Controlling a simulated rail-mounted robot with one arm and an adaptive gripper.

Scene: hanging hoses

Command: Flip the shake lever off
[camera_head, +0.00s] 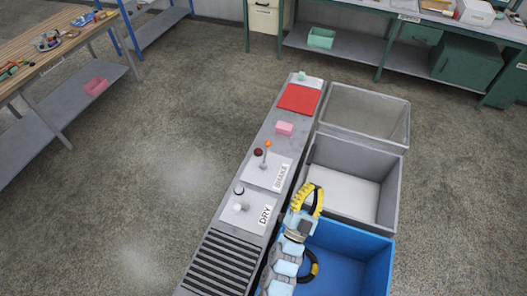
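The shake lever (266,156) stands on a pale plate on the grey console. The plate's label appears to read SHAKE. The lever is a thin stick with an orange tip, close to upright in the picture, and a dark red knob is just left of its tip. My gripper (310,199) seems to be the yellow and black part at the end of my light blue arm. It is to the right of and nearer than the lever, over the edge between console and bins, and apart from the lever. Its fingertips are not clear, and nothing held can be made out.
The DRY plate (250,210) with a pale knob is nearer on the console. A pink block (285,128) and red panel (299,99) are farther back. A grey bin (391,190) and blue bin (381,270) stand right. Open floor (170,150) is left.

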